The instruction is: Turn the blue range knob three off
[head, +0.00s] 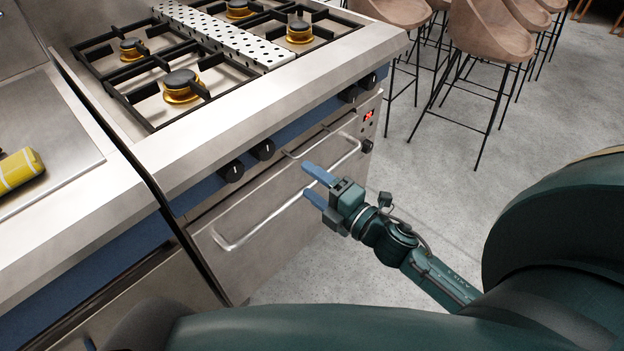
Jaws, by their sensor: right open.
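The range (340,62) has a blue front panel (305,119) with black knobs in two pairs. The left pair is a first knob (231,171) and a second knob (263,149). The right pair is a third knob (348,94) and a fourth knob (368,81) near the right corner. Their exact turn angles are too small to tell. My right gripper (311,181) is open and empty, with blue fingertips pointing left. It is in front of the oven door, lower than the third knob and apart from it. My left gripper is out of view.
The oven handle (262,226) crosses the door close to my right gripper. A red display (368,115) and another knob (367,146) are at the door's right.

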